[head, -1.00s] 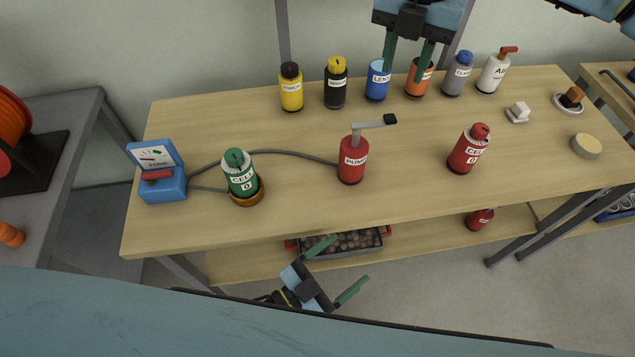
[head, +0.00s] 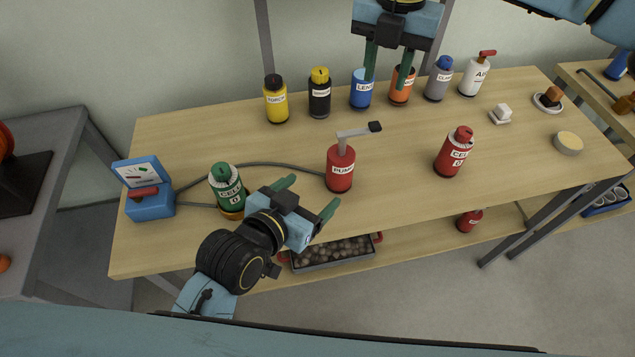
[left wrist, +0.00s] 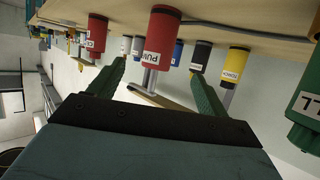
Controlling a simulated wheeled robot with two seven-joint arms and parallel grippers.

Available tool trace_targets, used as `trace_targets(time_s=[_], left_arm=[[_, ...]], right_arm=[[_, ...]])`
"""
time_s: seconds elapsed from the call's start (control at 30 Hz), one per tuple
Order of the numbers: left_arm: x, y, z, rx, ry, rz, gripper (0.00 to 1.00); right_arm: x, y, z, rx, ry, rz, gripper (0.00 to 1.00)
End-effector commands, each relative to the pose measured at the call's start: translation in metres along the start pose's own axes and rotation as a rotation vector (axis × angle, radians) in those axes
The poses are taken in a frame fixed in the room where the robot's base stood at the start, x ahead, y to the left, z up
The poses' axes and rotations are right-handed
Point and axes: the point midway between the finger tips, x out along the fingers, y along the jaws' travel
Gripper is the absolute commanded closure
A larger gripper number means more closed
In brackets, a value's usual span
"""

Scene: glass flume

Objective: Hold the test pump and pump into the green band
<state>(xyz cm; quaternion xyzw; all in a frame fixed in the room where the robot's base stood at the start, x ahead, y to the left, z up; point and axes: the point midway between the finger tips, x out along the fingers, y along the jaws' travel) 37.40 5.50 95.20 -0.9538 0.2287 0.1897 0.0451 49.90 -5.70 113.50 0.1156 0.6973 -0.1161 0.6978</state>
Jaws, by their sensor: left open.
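The red test pump (head: 340,170) stands upright on the bench with its grey lever and black grip pointing right. It also shows upside down in the left wrist view (left wrist: 157,45), beyond and between my fingers. My left gripper (head: 307,197) is open and empty, left of and nearer than the pump, apart from it. The blue gauge box (head: 150,205) at the left has a white dial (head: 141,173) with coloured marks; its needle reading is too small to tell. A hose joins it to the pump.
The green cell (head: 226,184) stands in an orange ring close to my left gripper. A red cell (head: 454,152) stands right of the pump. Bottles, including a blue one (head: 361,95) and an orange one (head: 401,88), line the back. A pebble tray (head: 330,262) sits below.

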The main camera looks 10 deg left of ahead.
Motion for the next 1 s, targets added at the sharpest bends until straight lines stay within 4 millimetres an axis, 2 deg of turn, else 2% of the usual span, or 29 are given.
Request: trace_targets(time_s=[0.17, 0.4, 0.6, 0.8, 1.0], left_arm=[[0.025, 0.0, -0.001, 0.0, 0.001, 0.0, 0.23], [0.072, 0.0, -0.001, -0.001, 0.0, 0.0, 0.23], [0.105, 0.0, -0.001, 0.0, 0.001, 0.001, 0.23], [0.124, 0.0, 0.0, 0.0, 0.001, 0.0, 0.23], [0.129, 0.0, 0.0, 0.0, 0.0, 0.0, 0.23]], right_arm=[[0.0, 0.0, 0.0, 0.0, 0.0, 0.0, 0.64], [0.0, 0.0, 0.0, 0.0, 0.0, 0.0, 0.64], [0.0, 0.0, 0.0, 0.0, 0.0, 0.0, 0.64], [0.0, 0.0, 0.0, 0.0, 0.0, 0.0, 0.64], [0.0, 0.0, 0.0, 0.0, 0.0, 0.0, 0.64]])
